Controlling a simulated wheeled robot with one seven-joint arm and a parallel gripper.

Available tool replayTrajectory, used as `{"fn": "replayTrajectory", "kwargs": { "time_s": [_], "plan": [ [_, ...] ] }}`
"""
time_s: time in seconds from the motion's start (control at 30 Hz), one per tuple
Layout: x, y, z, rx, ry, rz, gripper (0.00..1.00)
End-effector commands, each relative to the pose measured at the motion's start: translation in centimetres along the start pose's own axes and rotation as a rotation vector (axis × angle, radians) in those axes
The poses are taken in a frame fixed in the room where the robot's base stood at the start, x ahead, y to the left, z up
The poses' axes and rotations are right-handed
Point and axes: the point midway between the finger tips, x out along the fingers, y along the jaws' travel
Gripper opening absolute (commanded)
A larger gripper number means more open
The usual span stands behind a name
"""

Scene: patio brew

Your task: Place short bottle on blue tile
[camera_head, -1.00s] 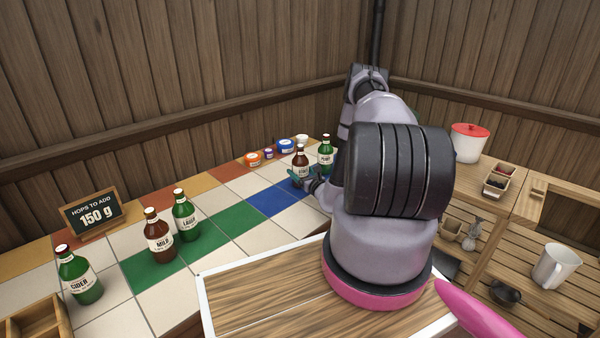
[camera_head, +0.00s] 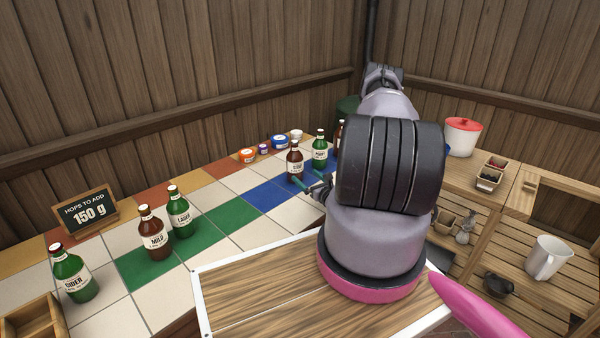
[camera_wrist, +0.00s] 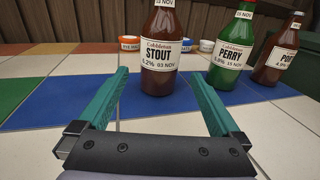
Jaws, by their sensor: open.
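The brown STOUT bottle (camera_wrist: 162,50) stands upright on a blue tile (camera_wrist: 62,103) in the wrist view. My gripper (camera_wrist: 164,84) is open and empty, its teal fingers spread either side of the bottle's lower part in the picture. The bottle stands ahead of the fingertips, with no contact visible. In the head view, the STOUT bottle (camera_head: 294,163) stands at the back of the blue tile (camera_head: 268,194), whose front part is bare. Green PERRY (camera_wrist: 230,58) and brown POR... (camera_wrist: 277,56) bottles stand to its right. Which bottle is the short one is unclear.
Green CIDER (camera_head: 72,275), brown MILD (camera_head: 154,236) and green LAGER (camera_head: 180,216) bottles stand at the left. Small tubs (camera_head: 248,156) line the back. A hops sign (camera_head: 86,215) reads 150 g. A wooden board (camera_head: 240,295) lies in front.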

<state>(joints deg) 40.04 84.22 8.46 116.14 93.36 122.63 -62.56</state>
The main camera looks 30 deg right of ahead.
Motion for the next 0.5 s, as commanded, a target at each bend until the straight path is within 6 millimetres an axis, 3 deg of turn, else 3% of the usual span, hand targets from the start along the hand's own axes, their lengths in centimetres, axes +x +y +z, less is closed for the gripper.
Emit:
{"fn": "replayTrajectory", "kwargs": {
  "time_s": [0.13, 0.37, 0.5],
  "plan": [
    [-1.8, -0.1, -0.1, 0.001, 0.002, -0.002, 1.00],
    [-2.4, 0.1, 0.2, -0.001, -0.002, 0.004, 1.00],
    [-0.8, 1.1, 3.3, -0.026, -0.039, 0.092, 1.00]
  ]
}}
